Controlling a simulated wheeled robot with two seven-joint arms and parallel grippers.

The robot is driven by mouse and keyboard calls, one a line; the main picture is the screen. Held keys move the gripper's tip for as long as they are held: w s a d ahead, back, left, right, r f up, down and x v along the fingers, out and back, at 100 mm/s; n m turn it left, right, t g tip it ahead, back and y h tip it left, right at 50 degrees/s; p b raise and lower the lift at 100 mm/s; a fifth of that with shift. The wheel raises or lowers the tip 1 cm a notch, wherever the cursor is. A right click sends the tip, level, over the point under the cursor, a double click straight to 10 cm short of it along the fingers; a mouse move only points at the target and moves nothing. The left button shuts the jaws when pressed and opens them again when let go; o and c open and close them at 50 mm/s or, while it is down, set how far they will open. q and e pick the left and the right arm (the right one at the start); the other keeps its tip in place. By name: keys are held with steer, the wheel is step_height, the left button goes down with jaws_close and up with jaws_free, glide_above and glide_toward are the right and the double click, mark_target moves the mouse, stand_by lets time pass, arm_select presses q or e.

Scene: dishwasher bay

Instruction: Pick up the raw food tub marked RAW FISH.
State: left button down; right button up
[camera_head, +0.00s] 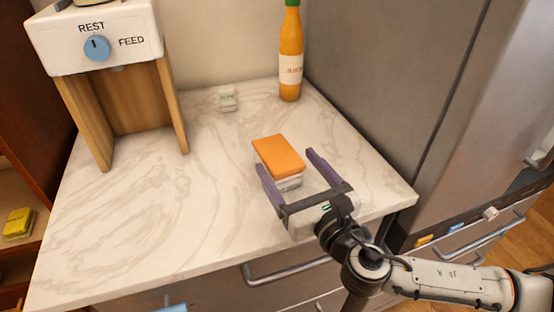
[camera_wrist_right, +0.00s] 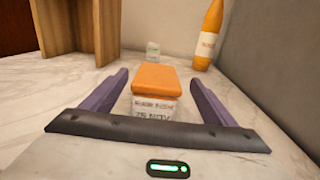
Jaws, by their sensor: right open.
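A small white tub with an orange lid (camera_head: 278,155) stands on the marble counter, right of the middle. In the right wrist view the tub (camera_wrist_right: 154,80) shows two lines of print on its white front; the upper line is too blurred to read surely, the lower seems to end in NOV. My right gripper (camera_head: 287,160) is open, with its purple fingers on either side of the tub. In the right wrist view the fingers of the right gripper (camera_wrist_right: 158,77) stand apart from the tub, with gaps on both sides. My left gripper is not in view.
An orange juice bottle (camera_head: 291,60) and a small pale labelled block (camera_head: 228,99) stand at the back. A REST/FEED dial unit (camera_head: 98,42) on wooden legs stands at the back left. A grey cabinet (camera_head: 400,70) bounds the right side. The counter's left part (camera_head: 150,215) is clear.

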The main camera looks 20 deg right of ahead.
mark_target(278, 151)
steer(key=w, duration=0.3)
steer(key=w+a, duration=0.1)
steer(key=w, duration=0.1)
steer(key=shift+w+f+p, duration=0.15)
steer(key=shift+f+p, duration=0.1)
steer(key=shift+p, duration=0.05)
steer(key=shift+r, duration=0.1)
steer(key=c, duration=1.5)
